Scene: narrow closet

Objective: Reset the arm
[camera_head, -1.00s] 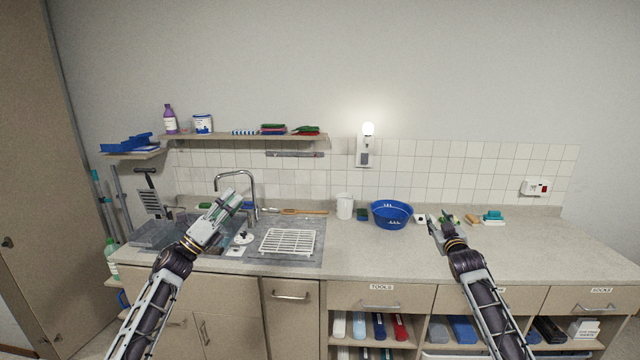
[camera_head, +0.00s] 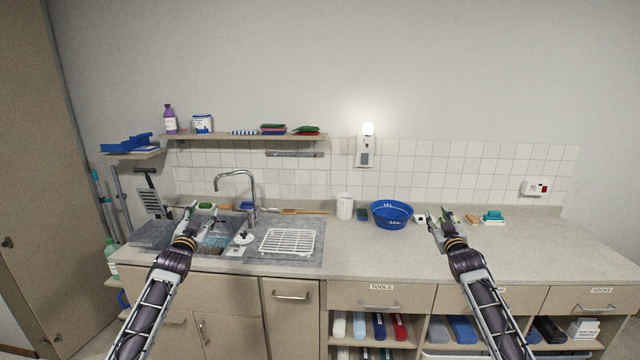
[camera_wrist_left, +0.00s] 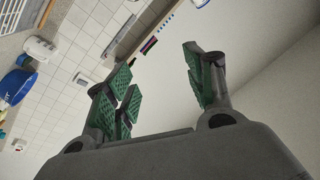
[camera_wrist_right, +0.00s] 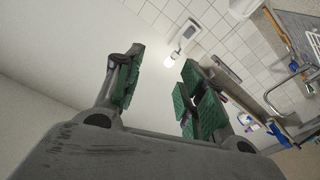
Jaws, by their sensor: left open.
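My left gripper (camera_head: 202,207) is raised in front of the sink, at the left of the head view. Its green-padded fingers stand apart in the left wrist view (camera_wrist_left: 160,85), with nothing between them. My right gripper (camera_head: 433,217) is above the counter, just right of the blue basin (camera_head: 391,222). Its green-padded fingers also stand apart in the right wrist view (camera_wrist_right: 160,90), with only wall behind them and nothing held. Both arms reach forward from the lower edge of the head view.
The sink (camera_head: 214,242) with its curved tap (camera_head: 254,190) and a white drying rack (camera_head: 288,242) are at left. A white cup (camera_head: 345,206) stands beside the blue basin. A wall shelf (camera_head: 240,137) holds bottles and cloths. The right part of the counter (camera_head: 560,245) is clear.

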